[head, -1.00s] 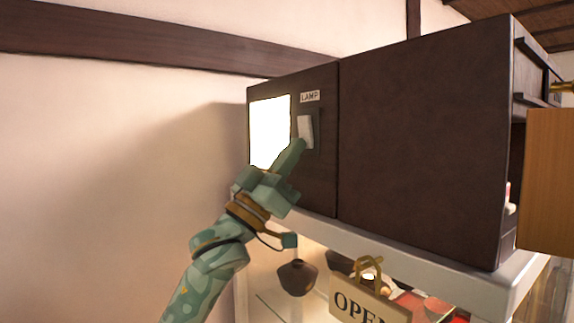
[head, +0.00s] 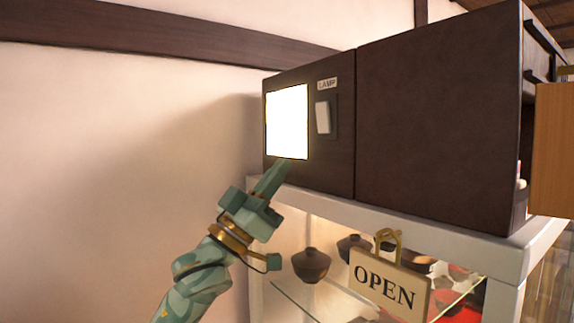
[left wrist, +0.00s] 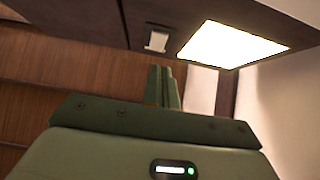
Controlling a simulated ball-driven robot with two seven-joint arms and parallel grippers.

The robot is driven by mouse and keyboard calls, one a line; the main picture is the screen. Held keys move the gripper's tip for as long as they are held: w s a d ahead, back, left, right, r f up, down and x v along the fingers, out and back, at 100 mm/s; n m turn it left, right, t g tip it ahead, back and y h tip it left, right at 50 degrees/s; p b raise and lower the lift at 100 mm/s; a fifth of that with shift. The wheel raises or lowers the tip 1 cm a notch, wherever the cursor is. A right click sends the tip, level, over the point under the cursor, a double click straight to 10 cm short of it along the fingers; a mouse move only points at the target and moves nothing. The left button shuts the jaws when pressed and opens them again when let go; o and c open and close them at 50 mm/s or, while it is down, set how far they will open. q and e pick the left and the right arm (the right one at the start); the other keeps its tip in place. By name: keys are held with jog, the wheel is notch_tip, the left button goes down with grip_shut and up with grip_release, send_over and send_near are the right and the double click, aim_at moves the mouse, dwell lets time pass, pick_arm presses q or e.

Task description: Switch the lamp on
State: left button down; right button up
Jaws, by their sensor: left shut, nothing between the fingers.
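The lamp is a bright white glowing square panel (head: 287,122) set in the dark brown cabinet front. It also shows lit in the left wrist view (left wrist: 235,43). To its right, under a LAMP label (head: 328,84), is a white rocker switch (head: 323,117) on a dark plate; it shows in the left wrist view too (left wrist: 157,41). My left gripper (head: 284,168) is shut and empty, its fingertips just below the panel's lower edge and apart from the switch. My right gripper is not in view.
The dark cabinet (head: 435,115) stands on a white-framed glass display case (head: 400,213). An OPEN sign (head: 385,285) hangs on the case front, with dark pots (head: 311,265) inside. A light wood panel (head: 553,150) is at right. Free room lies before the plain wall (head: 120,180) at left.

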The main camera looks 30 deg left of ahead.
pick_arm(q)
jog(key=shift+s+r+b+v, duration=0.1)
jog(key=shift+s+b+v, duration=0.1)
jog(key=shift+v, duration=0.55)
jog(key=shift+s+r+b+v, duration=0.1)
jog(key=shift+b+v, duration=0.1)
jog(key=shift+v, duration=0.5)
jog(key=shift+s+r+b+v, duration=0.1)
jog(key=shift+b+v, duration=0.1)
jog(key=shift+v, duration=0.55)
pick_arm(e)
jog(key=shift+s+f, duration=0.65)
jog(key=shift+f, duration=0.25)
pick_arm(q)
jog(key=shift+w+d+f, duration=0.1)
jog(key=shift+w, duration=0.05)
